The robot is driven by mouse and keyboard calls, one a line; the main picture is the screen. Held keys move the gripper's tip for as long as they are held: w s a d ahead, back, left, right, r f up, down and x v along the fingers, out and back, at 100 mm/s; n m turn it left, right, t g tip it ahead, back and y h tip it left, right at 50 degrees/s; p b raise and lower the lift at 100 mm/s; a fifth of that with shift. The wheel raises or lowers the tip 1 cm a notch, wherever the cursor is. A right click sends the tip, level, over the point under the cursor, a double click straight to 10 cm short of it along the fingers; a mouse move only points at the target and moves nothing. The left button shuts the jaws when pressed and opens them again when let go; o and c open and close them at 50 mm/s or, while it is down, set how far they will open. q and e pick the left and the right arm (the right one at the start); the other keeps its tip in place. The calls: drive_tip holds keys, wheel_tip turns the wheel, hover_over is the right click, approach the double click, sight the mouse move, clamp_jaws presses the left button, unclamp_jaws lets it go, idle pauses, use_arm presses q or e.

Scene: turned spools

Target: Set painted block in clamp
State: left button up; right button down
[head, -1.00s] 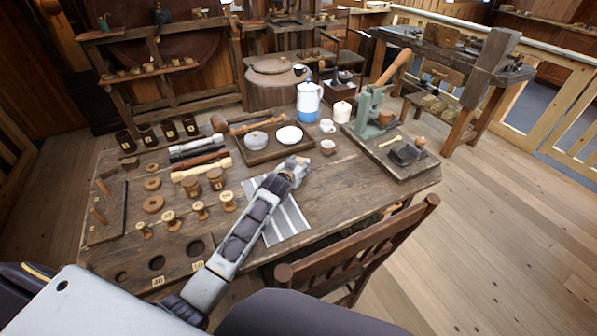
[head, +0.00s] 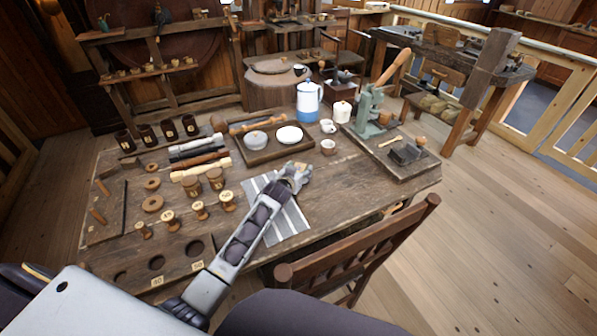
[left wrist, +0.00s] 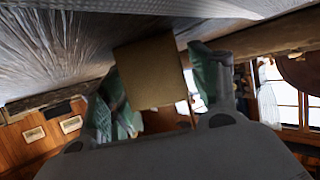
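My left gripper (head: 301,170) is low over the front of the workbench, at the upper right part of the striped cloth. In the left wrist view, a plain tan-brown block (left wrist: 150,72) sits between the two fingers of my left gripper (left wrist: 165,95), which look closed on its sides. Only one broad face of the block shows clearly, and no paint pattern can be made out. A green metal clamp-like press (head: 370,112) with a wooden handle stands on a board at the right of the bench, apart from the gripper. My right gripper is not in view.
The striped cloth (head: 290,222) lies under my left arm. A small brown cup (head: 328,147), a white cup (head: 328,126) and a blue-white pot (head: 309,101) stand behind the gripper. Wooden spools (head: 227,201) stand at left. A chair (head: 365,245) is in front. Bare bench lies right of the gripper.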

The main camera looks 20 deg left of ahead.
use_arm(q)
drive_tip(key=shift+r, duration=0.1)
drive_tip(key=shift+s, duration=0.1)
drive_tip(key=shift+p+v, duration=0.4)
drive_tip(key=shift+v, duration=2.4)
drive_tip(key=v, duration=0.4)
drive_tip(key=shift+r, duration=0.1)
drive_tip(key=shift+v, duration=1.05)
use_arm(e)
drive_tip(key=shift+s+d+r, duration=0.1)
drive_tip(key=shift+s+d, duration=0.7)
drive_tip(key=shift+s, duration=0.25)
